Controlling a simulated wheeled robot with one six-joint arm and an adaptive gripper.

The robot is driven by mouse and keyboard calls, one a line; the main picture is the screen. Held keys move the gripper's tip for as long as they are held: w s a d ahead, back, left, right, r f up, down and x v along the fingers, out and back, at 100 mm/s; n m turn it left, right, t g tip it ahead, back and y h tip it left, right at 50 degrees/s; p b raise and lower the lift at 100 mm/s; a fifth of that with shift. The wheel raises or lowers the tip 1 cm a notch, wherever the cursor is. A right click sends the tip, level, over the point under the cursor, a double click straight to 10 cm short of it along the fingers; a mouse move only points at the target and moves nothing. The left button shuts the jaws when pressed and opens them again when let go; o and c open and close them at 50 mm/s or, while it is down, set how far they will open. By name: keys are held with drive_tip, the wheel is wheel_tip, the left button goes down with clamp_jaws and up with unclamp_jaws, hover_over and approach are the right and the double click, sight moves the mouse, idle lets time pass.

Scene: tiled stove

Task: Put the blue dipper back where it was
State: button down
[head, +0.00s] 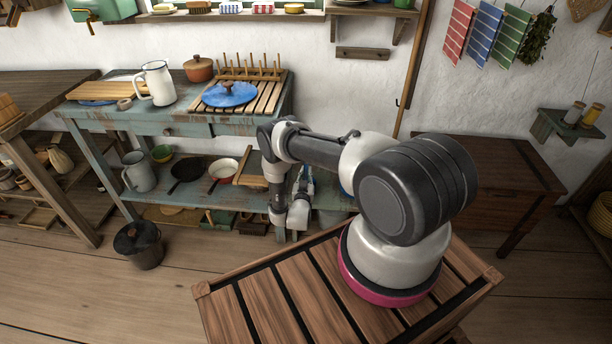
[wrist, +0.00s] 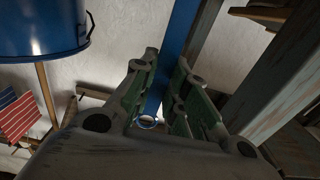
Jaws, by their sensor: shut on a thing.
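The blue dipper (wrist: 178,40) shows in the wrist view as a long blue handle with a small ring at its lower end. It runs between the green-padded fingers of my gripper (wrist: 166,78), which is shut on it. The dipper's bowl is not clear in this view. In the head view my gripper (head: 304,183) is low beside the right end of the blue-grey worktable (head: 250,126), partly hidden by my own arm. A bit of blue shows there, too small to make out.
A blue bucket (wrist: 40,28) with a wire handle is close to my fingers in the wrist view. A worn table leg (wrist: 268,98) stands on the other side. A dark wooden chest (head: 490,180) is at the right. A black bucket (head: 138,245) stands on the floor.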

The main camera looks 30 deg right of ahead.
drive_tip(key=shift+f, duration=0.1)
drive_tip(key=c, duration=1.4)
unclamp_jaws()
drive_tip(key=v, duration=1.2)
